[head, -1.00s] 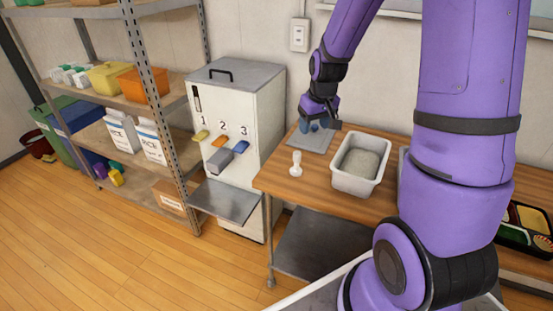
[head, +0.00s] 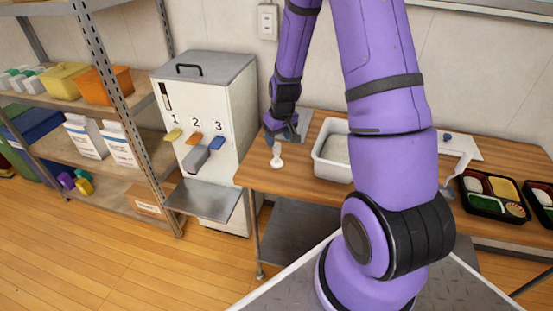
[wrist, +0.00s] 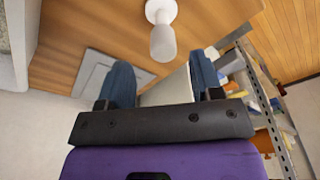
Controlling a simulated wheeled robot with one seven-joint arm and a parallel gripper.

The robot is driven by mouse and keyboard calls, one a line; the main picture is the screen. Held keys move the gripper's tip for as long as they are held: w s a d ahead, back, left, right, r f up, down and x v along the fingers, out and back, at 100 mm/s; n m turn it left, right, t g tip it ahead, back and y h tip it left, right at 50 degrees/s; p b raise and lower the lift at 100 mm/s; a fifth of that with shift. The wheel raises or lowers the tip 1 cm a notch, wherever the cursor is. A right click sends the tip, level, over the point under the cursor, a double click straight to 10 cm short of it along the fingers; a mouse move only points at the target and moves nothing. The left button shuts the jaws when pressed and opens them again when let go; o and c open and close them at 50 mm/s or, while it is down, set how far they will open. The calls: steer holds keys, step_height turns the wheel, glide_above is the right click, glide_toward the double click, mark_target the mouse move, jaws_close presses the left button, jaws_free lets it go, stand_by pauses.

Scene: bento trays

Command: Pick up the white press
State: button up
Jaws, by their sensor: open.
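The white press (head: 277,157) stands upright on the wooden table (head: 258,178), near its left front edge. It has a round base and a thick rounded handle. My gripper (head: 282,130) is just behind and above it in the head view, with its blue fingers pointing down. In the wrist view, the press (wrist: 163,40) lies ahead of my gripper (wrist: 162,74), roughly centred between the two spread fingers. Nothing is held, and the handle appears to be short of the fingertips. Whether a finger touches it cannot be told.
A grey mat (wrist: 92,74) lies behind the press. A white tub (head: 322,168) stands to its right, partly hidden by my arm. The numbered dispenser (head: 185,100) stands left of the table. Filled bento trays (head: 487,212) lie at the far right.

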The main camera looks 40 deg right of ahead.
mark_target(277, 144)
steer(key=shift+w+a+f, duration=0.1)
steer(key=shift+w+f, duration=0.1)
steer(key=shift+f, duration=1)
steer(key=shift+w+a+f, duration=0.1)
steer(key=shift+w+f, duration=0.05)
steer(key=shift+f, duration=1)
jaws_close()
steer(key=shift+r, duration=0.15)
